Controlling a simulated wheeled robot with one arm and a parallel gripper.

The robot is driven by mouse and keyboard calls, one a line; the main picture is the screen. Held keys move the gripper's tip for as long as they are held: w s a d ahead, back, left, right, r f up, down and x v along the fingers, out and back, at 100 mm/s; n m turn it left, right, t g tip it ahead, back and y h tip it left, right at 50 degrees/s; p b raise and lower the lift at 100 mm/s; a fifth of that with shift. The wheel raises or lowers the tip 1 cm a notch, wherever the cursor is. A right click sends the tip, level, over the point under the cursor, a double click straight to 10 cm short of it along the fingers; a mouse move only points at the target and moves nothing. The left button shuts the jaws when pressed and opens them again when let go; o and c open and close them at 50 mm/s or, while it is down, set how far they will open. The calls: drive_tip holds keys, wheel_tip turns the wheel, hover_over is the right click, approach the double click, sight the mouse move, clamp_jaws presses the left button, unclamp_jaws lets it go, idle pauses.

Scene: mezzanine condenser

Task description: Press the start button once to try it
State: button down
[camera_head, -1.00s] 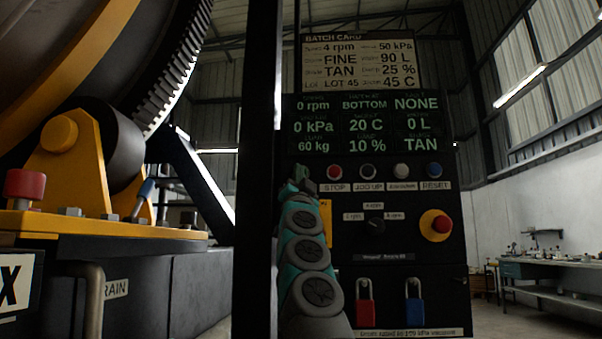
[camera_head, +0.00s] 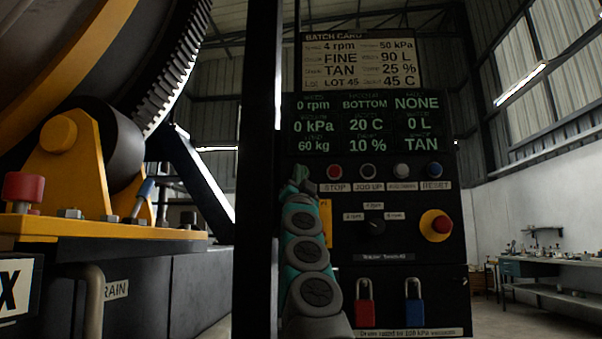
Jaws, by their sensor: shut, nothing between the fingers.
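The black control panel (camera_head: 410,265) stands right of centre. Its button row shows a red button labelled STOP (camera_head: 334,172), a button labelled JOG UP (camera_head: 368,172), a whitish button (camera_head: 401,171) with an unreadable label and a blue button labelled RESET (camera_head: 434,170). No START label is visible; my teal and grey arm covers the panel's left edge, beside STOP. My arm rises from the bottom, its far end level with the button row. My gripper's fingers are hidden behind the arm, so contact with any button cannot be told. The display (camera_head: 368,125) reads 0 rpm.
A red emergency knob (camera_head: 441,224), a selector dial (camera_head: 375,227) and red (camera_head: 365,313) and blue (camera_head: 414,312) padlocks sit lower on the panel. A dark post (camera_head: 257,200) stands close left of my arm. The large drum (camera_head: 50,70) is at left, a workbench (camera_head: 550,263) far right.

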drive_tip(key=shift+s+b, duration=0.3)
drive_tip(key=shift+s, duration=0.15)
drive_tip(key=s+b, duration=0.3)
drive_tip(key=s, duration=0.2)
drive_tip(key=shift+a, duration=0.1)
idle(1.0)
